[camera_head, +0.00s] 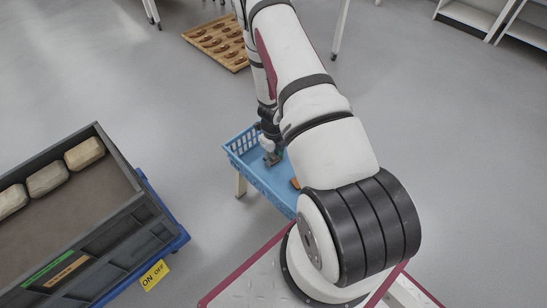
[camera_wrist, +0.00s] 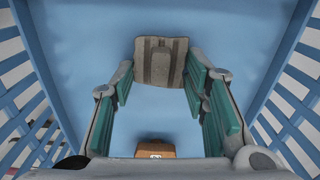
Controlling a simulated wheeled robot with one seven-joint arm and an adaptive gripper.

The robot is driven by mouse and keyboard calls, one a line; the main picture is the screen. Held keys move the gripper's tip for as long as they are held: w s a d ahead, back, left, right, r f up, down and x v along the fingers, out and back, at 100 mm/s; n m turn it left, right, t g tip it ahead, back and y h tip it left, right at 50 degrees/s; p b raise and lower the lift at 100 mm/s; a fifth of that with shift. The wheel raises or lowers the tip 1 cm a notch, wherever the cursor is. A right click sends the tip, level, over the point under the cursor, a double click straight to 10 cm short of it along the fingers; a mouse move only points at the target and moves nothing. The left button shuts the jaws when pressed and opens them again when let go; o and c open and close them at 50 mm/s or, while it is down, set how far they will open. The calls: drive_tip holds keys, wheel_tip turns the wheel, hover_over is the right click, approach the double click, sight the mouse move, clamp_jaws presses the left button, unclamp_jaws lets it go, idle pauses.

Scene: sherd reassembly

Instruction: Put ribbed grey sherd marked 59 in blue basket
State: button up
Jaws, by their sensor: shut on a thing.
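The ribbed grey sherd (camera_wrist: 160,62) lies between my gripper's two teal-padded fingers in the wrist view, with raised ribs running along its middle. My gripper (camera_wrist: 162,76) is shut on it. No number is readable on the sherd. The blue basket (camera_wrist: 85,30) surrounds the gripper, with its floor behind the sherd and slatted walls on both sides. In the head view, my gripper (camera_head: 272,158) is inside the blue basket (camera_head: 240,160). I cannot tell whether the sherd touches the basket floor.
An orange-brown piece with a pale label (camera_wrist: 155,151) lies in the basket near my gripper's base. A dark grey crate (camera_head: 110,170) with several pale stone-like blocks stands at left. A wooden tray (camera_head: 215,38) with brown pieces lies on the floor farther back.

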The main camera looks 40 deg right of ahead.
drive_tip(key=shift+f, duration=0.15)
drive_tip(key=shift+c, duration=0.6)
drive_tip(key=o, duration=1.3)
drive_tip(key=shift+c, duration=0.2)
